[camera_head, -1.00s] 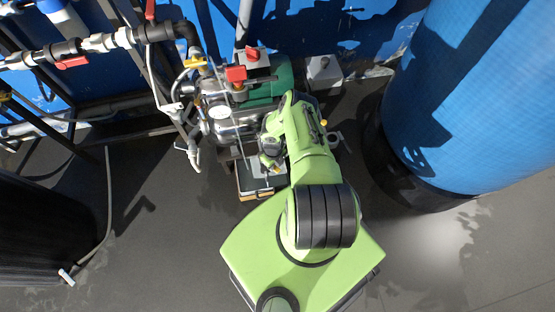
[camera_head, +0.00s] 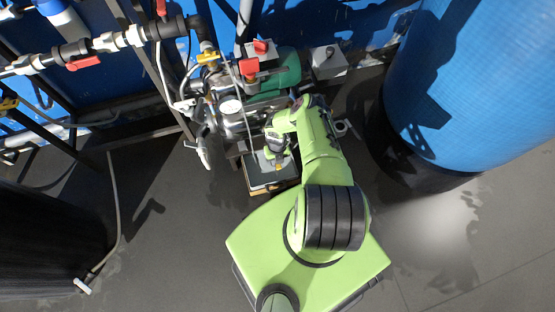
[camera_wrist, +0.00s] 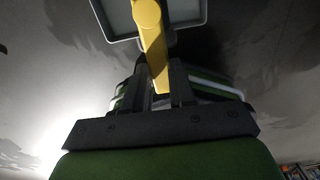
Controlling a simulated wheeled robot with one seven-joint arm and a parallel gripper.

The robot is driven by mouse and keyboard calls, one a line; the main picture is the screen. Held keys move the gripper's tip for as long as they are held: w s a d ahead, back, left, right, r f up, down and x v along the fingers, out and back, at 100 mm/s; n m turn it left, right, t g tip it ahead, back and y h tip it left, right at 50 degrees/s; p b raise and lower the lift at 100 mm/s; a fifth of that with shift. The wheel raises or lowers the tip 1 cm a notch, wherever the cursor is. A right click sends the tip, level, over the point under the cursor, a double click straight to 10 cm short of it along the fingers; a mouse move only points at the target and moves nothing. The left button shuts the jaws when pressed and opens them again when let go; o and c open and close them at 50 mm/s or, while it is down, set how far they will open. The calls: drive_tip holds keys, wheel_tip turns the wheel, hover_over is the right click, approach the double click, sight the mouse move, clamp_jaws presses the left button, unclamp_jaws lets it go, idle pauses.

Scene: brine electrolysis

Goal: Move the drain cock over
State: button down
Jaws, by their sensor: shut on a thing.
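My gripper (camera_wrist: 158,88) is shut on a yellow lever (camera_wrist: 151,40), which I take to be the drain cock's handle. The lever passes between the two dark fingers and runs up out of the top of the wrist view. The rest of the cock is hidden or out of view. In the head view my gripper (camera_head: 279,160) points down beside the pump, over a shallow grey tray (camera_head: 262,181). A small yellow spot shows at its tip. Whether the lever has turned cannot be told.
A large blue tank (camera_head: 475,85) stands right, a black tank (camera_head: 45,215) left.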

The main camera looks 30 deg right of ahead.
idle(0.4)
drive_tip(key=c, duration=0.9)
unclamp_jaws()
wheel_tip(320, 180, up, 16)
drive_tip(key=p, duration=0.8)
drive_tip(key=shift+f, duration=0.1)
drive_tip(key=shift+s+f, duration=0.1)
